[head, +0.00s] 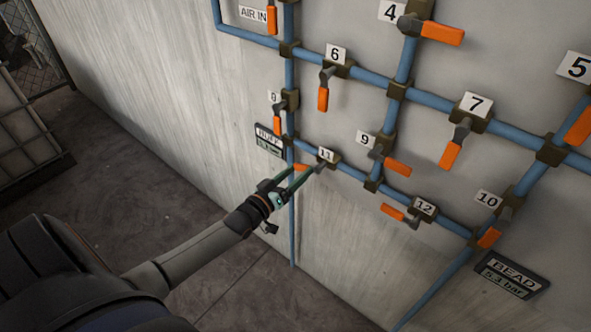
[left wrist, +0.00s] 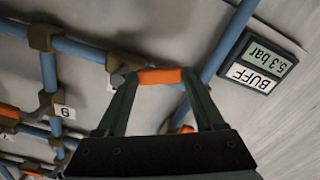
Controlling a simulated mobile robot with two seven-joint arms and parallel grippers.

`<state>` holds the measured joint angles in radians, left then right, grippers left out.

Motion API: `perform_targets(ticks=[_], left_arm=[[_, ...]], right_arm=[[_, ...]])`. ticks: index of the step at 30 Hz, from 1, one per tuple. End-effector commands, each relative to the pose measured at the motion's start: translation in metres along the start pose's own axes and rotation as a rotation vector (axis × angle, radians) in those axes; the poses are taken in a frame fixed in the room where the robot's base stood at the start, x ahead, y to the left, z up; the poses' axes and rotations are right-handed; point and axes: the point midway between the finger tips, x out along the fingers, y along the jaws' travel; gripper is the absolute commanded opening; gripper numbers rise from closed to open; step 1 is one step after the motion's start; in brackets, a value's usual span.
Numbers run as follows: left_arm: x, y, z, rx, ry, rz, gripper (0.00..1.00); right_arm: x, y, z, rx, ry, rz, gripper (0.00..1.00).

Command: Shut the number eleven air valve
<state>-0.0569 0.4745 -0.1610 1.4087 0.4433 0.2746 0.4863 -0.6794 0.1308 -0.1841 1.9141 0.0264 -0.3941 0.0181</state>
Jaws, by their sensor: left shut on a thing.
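The number eleven valve sits on a blue pipe, with its "11" label (head: 326,155) on top. Its orange handle (head: 300,167) points left from the valve, roughly along the pipe run. My left gripper (head: 305,168) reaches it from the lower left, and its green fingers are shut on the handle. In the left wrist view the orange handle (left wrist: 160,76) lies between the two fingertips, spanning the gap. The fingers hide part of the handle and valve stem. My right gripper is not in view.
Neighbouring valves crowd the wall: valve 8's handle (head: 277,125) is above, valve 9's handle (head: 397,167) to the right, valve 12's handle (head: 392,212) lower right. The BUFF display (left wrist: 258,62) reads 5.3 bar. The floor (head: 130,190) at left is mostly clear.

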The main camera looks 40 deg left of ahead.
Motion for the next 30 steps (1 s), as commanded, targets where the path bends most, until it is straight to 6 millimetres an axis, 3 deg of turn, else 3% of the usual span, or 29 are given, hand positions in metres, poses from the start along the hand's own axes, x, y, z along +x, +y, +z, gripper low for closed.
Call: perform_targets(ticks=[30], left_arm=[[0.000, 0.021, 0.045, -0.929, 0.000, -0.001, 0.00]], right_arm=[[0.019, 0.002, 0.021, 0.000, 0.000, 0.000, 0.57]])
